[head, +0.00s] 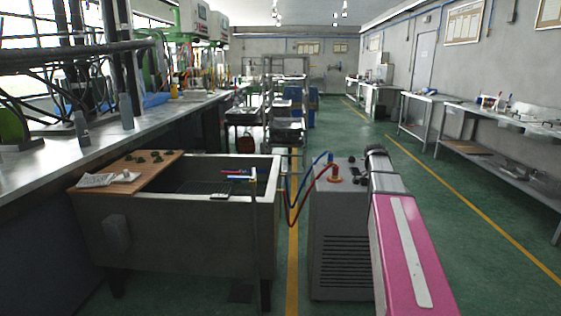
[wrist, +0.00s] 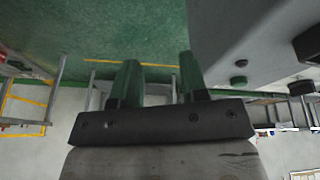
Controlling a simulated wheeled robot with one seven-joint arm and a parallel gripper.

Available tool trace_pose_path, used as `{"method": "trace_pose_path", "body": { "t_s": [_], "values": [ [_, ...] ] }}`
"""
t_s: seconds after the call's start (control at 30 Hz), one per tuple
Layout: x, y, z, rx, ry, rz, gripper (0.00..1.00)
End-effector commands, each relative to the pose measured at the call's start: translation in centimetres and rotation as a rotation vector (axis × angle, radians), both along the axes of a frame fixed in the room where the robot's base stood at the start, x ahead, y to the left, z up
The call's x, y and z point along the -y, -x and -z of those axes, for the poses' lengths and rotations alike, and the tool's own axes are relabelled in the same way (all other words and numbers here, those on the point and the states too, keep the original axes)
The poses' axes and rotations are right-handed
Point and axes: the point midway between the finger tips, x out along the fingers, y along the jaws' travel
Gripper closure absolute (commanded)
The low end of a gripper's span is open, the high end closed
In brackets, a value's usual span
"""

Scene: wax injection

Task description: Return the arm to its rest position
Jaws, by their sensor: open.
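My gripper (wrist: 157,75) shows in the wrist view with its two green-tinted fingers apart. It is open, and nothing is between the fingers. The wrist picture appears upside down, with green floor at the top. In the head view part of my arm, pink and grey, stands at the lower right in front of a grey machine. My gripper cannot be made out in the head view.
A grey machine (head: 335,230) with red and blue hoses stands beside my arm. A grey tank (head: 180,230) with a wooden board (head: 140,165) is to the left. A long workbench (head: 60,152) runs along the left. Green floor (head: 450,220) is clear to the right, before side tables (head: 500,118).

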Motion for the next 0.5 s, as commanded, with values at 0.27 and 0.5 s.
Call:
{"method": "trace_pose_path", "body": {
  "t_s": [0.27, 0.5],
  "values": [
    [-7.2, 5.1, 8.2, -0.086, -0.081, -0.346, 0.60],
    [-14.8, 11.9, 16.0, -0.159, -0.170, -0.754, 0.60]
  ]
}}
